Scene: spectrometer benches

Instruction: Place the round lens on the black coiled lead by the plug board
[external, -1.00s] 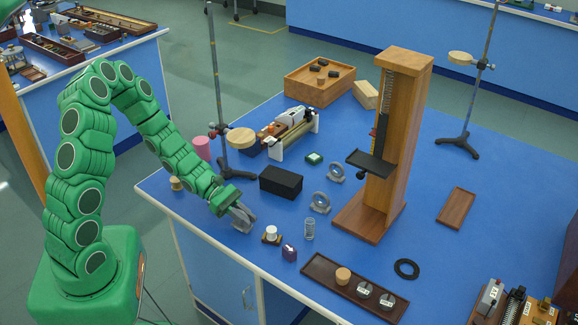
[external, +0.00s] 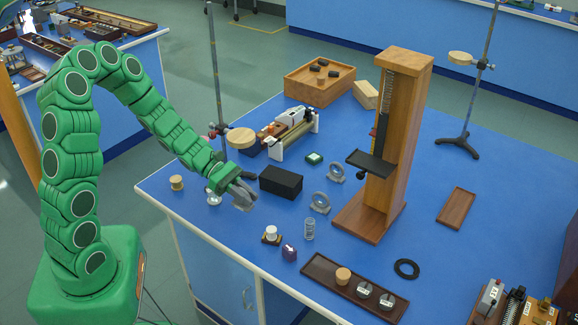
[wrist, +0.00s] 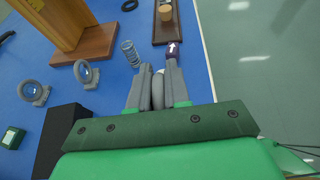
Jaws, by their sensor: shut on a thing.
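My gripper (external: 243,196) is above the blue bench near its front left edge, in front of the black box. In the wrist view, my gripper (wrist: 157,92) is shut on a thin grey round-edged piece (wrist: 158,88), seen edge-on between the fingers. It looks like the round lens, but the fingers hide much of it. The black coiled lead (external: 406,268) lies as a flat ring on the bench, right of the dark tray. It also shows at the top of the wrist view (wrist: 130,5). The plug board (external: 515,308) is at the lower right, partly cut off.
The black box (external: 281,182), two ring holders (external: 335,172) (external: 320,203), a clear coil (external: 309,229), a purple block (external: 289,253) and a tall wooden stand (external: 385,140) crowd the middle. A long tray (external: 318,270) lies in front. Bench around the coiled lead is mostly clear.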

